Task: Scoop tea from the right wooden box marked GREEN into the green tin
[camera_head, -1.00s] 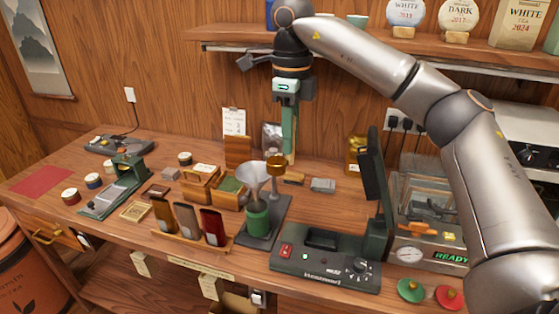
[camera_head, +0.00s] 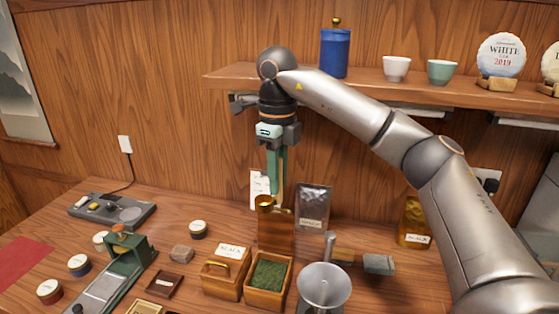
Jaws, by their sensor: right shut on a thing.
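I cannot tell whether the scoop holds tea. A metal funnel (camera_head: 323,290) stands to the right of the box. The green tin is out of view below the frame. My left gripper is not in view.
A closed wooden box (camera_head: 222,280) with a labelled lid stands left of the open one. A grey block (camera_head: 379,264) lies right of the funnel. The shelf (camera_head: 235,78) runs behind the arm.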

